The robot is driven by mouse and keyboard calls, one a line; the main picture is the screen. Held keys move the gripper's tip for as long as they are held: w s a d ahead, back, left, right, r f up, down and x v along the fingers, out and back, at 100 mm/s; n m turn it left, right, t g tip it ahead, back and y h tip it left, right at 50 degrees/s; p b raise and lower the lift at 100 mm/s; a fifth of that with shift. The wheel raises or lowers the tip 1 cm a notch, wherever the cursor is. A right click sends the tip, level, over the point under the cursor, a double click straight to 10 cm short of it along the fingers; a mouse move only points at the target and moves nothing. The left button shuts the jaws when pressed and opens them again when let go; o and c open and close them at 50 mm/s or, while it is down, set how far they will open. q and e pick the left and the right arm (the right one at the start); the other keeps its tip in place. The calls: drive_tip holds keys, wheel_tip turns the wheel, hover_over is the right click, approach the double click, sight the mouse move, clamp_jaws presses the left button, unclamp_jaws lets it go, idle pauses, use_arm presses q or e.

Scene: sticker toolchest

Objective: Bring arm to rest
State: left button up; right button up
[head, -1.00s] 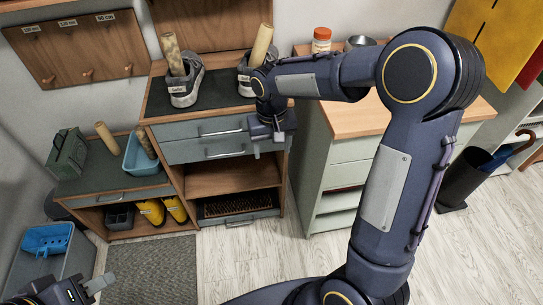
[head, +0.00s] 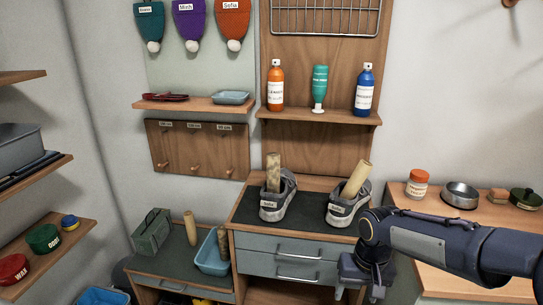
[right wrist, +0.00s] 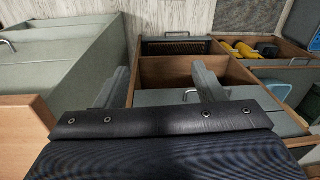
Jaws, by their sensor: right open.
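My right arm (head: 445,245) reaches in from the right in the head view. My right gripper (head: 360,290) hangs in front of the drawer cabinet, below the right grey shoe (head: 340,213). In the right wrist view the two fingers of my right gripper (right wrist: 162,85) stand apart with nothing between them. Beyond them are the cabinet's open wooden compartment (right wrist: 180,70) and a drawer front. My left gripper does not show.
A second grey shoe (head: 277,208) stands on the cabinet top; each shoe has a beige roll in it. A blue tray (head: 211,262) and green box (head: 152,232) stand at lower left. The right counter (head: 480,225) holds a jar (head: 416,185) and metal bowl (head: 461,195).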

drive_tip(key=s+a+r+t+y, duration=0.1)
drive_tip(key=s+r+t+y, duration=0.15)
drive_tip(key=s, duration=0.75)
drive_tip(key=s+r+t+y, duration=0.1)
drive_tip(key=s+r+t, duration=0.2)
drive_tip(key=s, duration=0.7)
wheel_tip(320, 180, up, 12)
drive_tip(key=p, duration=1.2)
drive_tip(key=shift+a, duration=0.2)
drive_tip(key=shift+g, duration=0.25)
